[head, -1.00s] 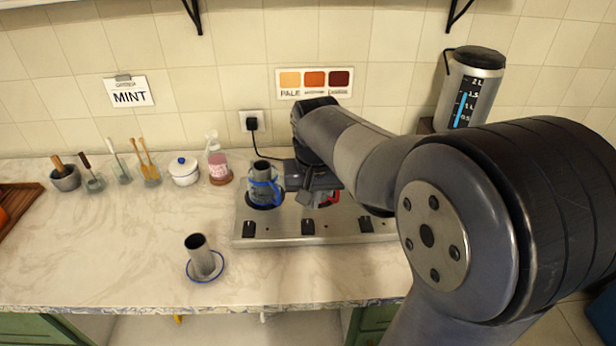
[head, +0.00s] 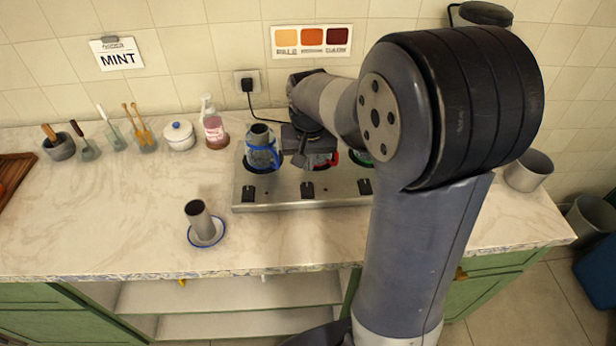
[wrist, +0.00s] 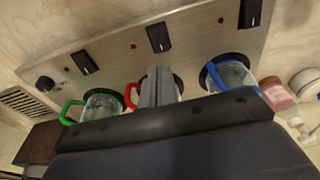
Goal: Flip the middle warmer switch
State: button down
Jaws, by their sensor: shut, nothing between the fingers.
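The warmer (head: 335,203) is a long metal plate on the counter with three black switches along its front edge. The middle switch (head: 307,190) is below the pot with the red handle (head: 325,160); it also shows in the wrist view (wrist: 158,37). The left switch (head: 248,193) and right switch (head: 365,186) flank it. My gripper (head: 299,160) is above the warmer, behind the middle switch and in front of the red-handled pot. In the wrist view its shut, empty fingers (wrist: 158,74) point toward the middle switch, apart from it, and partly hide that pot.
A blue-handled pot (head: 262,152) and a green-handled pot (wrist: 100,102) stand on the left and right warmer spots. A metal cup on a saucer (head: 205,238) stands front left. A pump bottle (head: 214,128) and white jar (head: 179,136) are at the back. The front-left counter is mostly clear.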

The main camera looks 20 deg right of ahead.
aim_at(308, 186)
jog(key=f, duration=0.2)
jog(key=w+f, duration=0.1)
jog(key=f, duration=0.4)
jog(key=shift+w+d+f+p, duration=0.1)
jog(key=shift+w+f+p, duration=0.05)
jog(key=shift+f+p, duration=0.15)
jog(key=shift+w+g+p, duration=0.1)
jog(key=shift+g+p, duration=0.2)
jog(key=shift+p, duration=0.2)
jog(key=shift+f, duration=0.2)
jog(key=shift+s+r, duration=0.1)
jog(key=shift+s, duration=0.75)
